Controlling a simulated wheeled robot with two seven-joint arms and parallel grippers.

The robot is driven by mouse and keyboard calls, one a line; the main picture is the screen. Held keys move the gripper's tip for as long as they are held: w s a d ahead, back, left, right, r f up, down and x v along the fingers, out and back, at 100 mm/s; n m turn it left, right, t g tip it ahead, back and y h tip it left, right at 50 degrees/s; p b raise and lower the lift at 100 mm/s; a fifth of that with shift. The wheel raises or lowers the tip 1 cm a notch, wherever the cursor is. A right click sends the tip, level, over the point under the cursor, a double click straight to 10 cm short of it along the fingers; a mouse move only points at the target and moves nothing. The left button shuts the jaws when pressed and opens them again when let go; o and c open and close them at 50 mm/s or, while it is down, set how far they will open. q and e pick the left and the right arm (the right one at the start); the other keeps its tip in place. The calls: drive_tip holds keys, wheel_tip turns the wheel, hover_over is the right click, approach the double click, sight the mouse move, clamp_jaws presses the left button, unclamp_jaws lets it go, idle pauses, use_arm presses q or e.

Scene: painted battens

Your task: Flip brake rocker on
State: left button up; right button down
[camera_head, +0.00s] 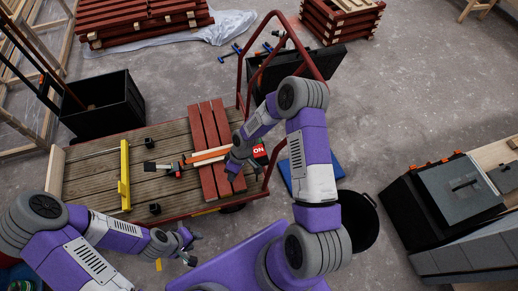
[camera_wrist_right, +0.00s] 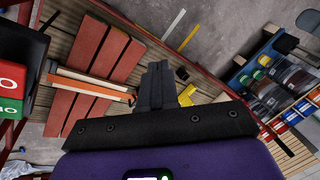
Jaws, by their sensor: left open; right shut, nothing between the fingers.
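The brake rocker (camera_head: 259,150), a red block marked ON, sits at the right end of the wood-decked cart, beside its red handle frame. In the right wrist view the rocker (camera_wrist_right: 10,92) is cut off by the left edge, showing a red part and a green part. Its tilt is hard to tell. My right gripper (camera_head: 232,168) is just left of the rocker, over the red battens, partly hidden by its own arm. In its wrist view the fingers (camera_wrist_right: 157,86) are shut, empty and apart from the rocker. My left gripper (camera_head: 190,248) is open and empty, in front of the cart.
Red battens (camera_head: 207,125) lie across the cart deck (camera_head: 90,170), with a yellow bar (camera_head: 125,175) and an orange-and-black clamp (camera_head: 190,160). The red handle frame (camera_head: 240,75) rises nearby. A black bin (camera_head: 105,105) stands behind left, a black bucket (camera_head: 362,225) right.

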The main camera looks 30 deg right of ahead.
drive_tip(key=w+d+r+n+h, duration=0.2)
drive_tip(key=w+d+r+n, duration=0.15)
drive_tip(key=w+d, duration=0.35)
wheel_tip(320, 180, up, 6)
drive_tip(key=f+n+g+h+b, duration=0.1)
drive_tip(key=n+g+h, duration=0.1)
drive_tip(key=n, duration=0.3)
hover_over(260, 153)
drive_tip(key=w, duration=0.4)
drive_tip(key=shift+s+d+r, duration=0.2)
drive_tip(key=shift+d+r, duration=0.05)
drive_tip(key=shift+d, duration=0.1)
drive_tip(key=shift+f, duration=0.1)
drive_tip(key=shift+m, duration=0.25)
drive_tip(key=b+x, duration=0.2)
drive_tip(key=x, duration=0.5)
drive_tip(key=b+x, duration=0.1)
drive_tip(key=x, duration=0.6)
drive_tip(key=shift+w+a+b, duration=0.1)
drive_tip(key=shift+w+b, duration=0.15)
drive_tip(key=shift+b, duration=0.15)
